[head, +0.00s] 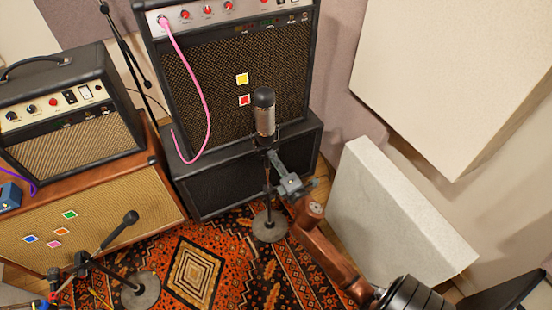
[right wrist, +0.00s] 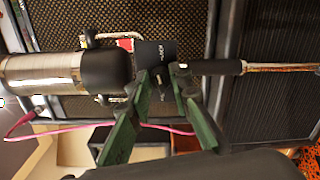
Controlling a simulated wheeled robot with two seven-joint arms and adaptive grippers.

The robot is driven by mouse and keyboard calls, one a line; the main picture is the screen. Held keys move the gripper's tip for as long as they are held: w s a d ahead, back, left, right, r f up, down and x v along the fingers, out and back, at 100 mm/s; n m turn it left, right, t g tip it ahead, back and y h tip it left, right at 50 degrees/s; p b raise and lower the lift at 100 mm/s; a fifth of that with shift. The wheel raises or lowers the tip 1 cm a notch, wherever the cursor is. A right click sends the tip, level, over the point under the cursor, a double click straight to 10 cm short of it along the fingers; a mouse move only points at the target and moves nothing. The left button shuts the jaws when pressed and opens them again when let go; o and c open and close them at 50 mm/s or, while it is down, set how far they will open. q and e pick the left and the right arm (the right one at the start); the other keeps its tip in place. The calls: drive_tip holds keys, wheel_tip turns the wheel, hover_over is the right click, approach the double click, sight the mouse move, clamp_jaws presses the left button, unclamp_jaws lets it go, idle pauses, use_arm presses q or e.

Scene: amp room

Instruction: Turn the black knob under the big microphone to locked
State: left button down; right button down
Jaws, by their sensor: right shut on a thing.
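The big microphone (head: 265,115) stands upright on its stand in front of the tall amp, with a silver body and a black top. It lies sideways in the right wrist view (right wrist: 60,75). Under it is a dark block with small white lettering (right wrist: 155,55), too small to read. My right gripper (head: 274,158) reaches in from the lower right, just below the microphone. In the wrist view its green fingers (right wrist: 162,80) are shut on the black knob (right wrist: 160,86), mostly hidden between the fingertips. A short pale mark shows there; its setting is unclear. My left gripper is out of view.
The tall amp (head: 225,75) with a pink cable (head: 207,110) stands behind on a black cabinet (head: 205,187). A second microphone on a boom stand (head: 112,235) is at lower left. A pale panel (head: 390,215) leans at right. The patterned rug (head: 235,285) is open in front.

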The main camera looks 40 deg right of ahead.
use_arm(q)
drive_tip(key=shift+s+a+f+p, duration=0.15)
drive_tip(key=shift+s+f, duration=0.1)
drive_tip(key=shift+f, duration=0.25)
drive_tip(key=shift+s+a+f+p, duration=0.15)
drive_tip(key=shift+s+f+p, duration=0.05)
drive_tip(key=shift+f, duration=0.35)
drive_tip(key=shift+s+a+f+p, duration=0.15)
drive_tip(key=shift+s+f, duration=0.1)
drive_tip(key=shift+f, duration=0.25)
use_arm(e)
drive_tip(key=shift+f+m, duration=0.1)
drive_tip(key=shift+m, duration=1.3)
drive_tip(key=c, duration=1.8)
unclamp_jaws()
drive_tip(key=v, duration=1.2)
